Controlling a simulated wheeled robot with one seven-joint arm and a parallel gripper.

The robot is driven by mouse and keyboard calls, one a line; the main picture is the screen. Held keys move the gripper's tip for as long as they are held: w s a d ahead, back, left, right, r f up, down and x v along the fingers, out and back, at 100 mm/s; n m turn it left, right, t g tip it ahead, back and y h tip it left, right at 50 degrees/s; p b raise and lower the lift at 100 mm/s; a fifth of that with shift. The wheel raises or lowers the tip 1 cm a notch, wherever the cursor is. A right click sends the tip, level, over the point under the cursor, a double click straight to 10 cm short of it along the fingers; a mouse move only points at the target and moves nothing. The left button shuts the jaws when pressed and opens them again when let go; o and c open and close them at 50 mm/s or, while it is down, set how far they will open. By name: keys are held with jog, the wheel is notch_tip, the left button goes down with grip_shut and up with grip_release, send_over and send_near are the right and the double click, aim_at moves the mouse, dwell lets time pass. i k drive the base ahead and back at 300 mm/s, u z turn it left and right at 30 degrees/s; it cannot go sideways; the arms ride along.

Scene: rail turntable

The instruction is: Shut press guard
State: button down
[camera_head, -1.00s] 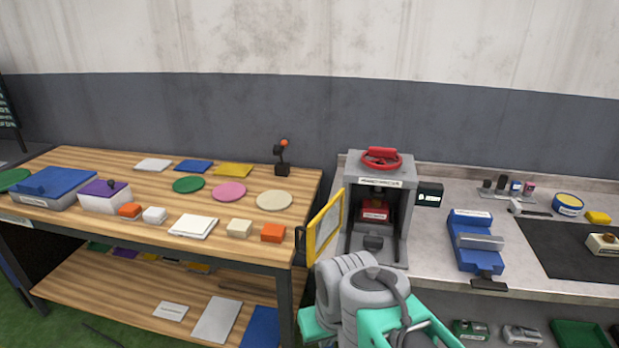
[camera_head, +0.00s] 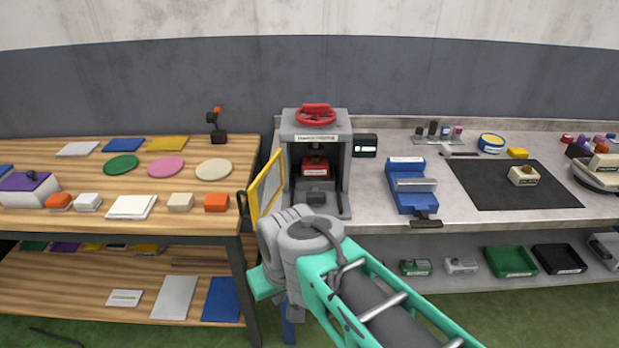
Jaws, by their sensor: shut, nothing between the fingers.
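The press (camera_head: 342,165) is a grey box-shaped frame with a red handwheel (camera_head: 316,115) on top, standing at the left end of the grey bench. Its guard (camera_head: 267,186) is a yellow-framed panel at the press's left front side. The guard stands open, swung out toward me, with a dark handle (camera_head: 243,211) at its outer edge. Inside the press are a red block (camera_head: 315,167) and a dark piece below it. My arm's grey and teal links rise in front of the press, just below the guard. My gripper is not visible; whether anything touches the guard cannot be seen.
A wooden table (camera_head: 60,222) with coloured discs and blocks stands left, close to the guard. Right of the press on the grey bench (camera_head: 470,222) are a blue fixture (camera_head: 408,188) and a black mat (camera_head: 560,198). Trays (camera_head: 512,262) sit on the shelf below.

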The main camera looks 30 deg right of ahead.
aim_at(250, 192)
jog(key=u, duration=1.45)
jog(key=i, duration=1.25)
jog(key=z, duration=2.8)
jog(key=k, duration=0.5)
jog(key=u, duration=1.45)
jog(key=i, duration=0.45)
jog(key=u, duration=0.45)
